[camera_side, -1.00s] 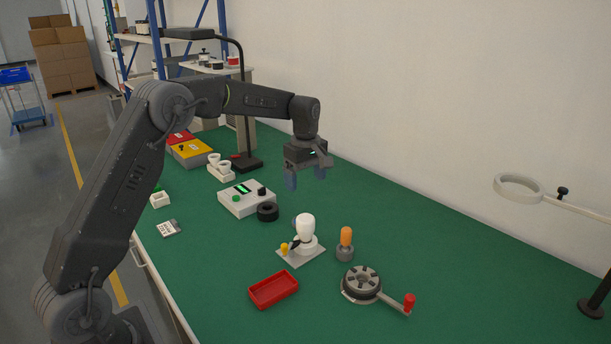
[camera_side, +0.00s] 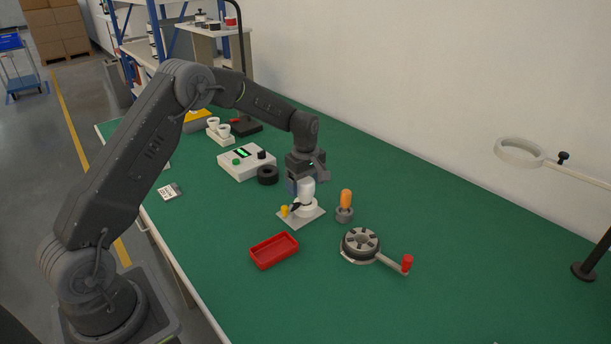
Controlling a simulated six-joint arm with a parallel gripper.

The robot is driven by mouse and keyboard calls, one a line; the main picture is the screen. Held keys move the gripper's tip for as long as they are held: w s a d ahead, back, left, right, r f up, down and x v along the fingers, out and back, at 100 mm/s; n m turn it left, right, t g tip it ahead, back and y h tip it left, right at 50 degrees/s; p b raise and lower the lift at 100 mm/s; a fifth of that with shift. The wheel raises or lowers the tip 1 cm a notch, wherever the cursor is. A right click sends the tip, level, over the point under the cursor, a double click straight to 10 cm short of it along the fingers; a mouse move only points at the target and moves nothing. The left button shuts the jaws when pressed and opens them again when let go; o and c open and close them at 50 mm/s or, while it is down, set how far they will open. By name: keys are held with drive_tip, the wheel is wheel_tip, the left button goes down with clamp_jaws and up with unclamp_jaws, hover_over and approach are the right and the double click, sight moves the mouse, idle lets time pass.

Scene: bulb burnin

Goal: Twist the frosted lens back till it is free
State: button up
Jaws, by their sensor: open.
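The frosted lens (camera_side: 306,190) is a white, rounded, upright piece on a white round base (camera_side: 306,208). The base stands on a grey square plate (camera_side: 292,221) with a small yellow knob (camera_side: 284,211) and a dark lever beside it. My gripper (camera_side: 305,187) points down right at the lens, with its body just above the lens top. The jaws are open. One bluish finger shows at the left of the lens; the other is hard to make out. I cannot tell whether either finger touches the lens.
An orange-topped grey piece (camera_side: 345,204) stands close on the right. A round dark fixture (camera_side: 361,244) with a red-handled crank (camera_side: 407,263) is in front right. A red tray (camera_side: 274,250) lies in front. A black ring (camera_side: 268,175) and a white control box (camera_side: 246,162) are behind left.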

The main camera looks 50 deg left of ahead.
drive_tip(key=c, duration=1)
drive_tip(key=shift+o, duration=0.2)
drive_tip(key=n, duration=0.5)
drive_tip(key=shift+n, duration=0.5)
drive_tip(key=n, duration=0.3)
drive_tip(key=o, duration=1)
drive_tip(key=shift+c, duration=0.2)
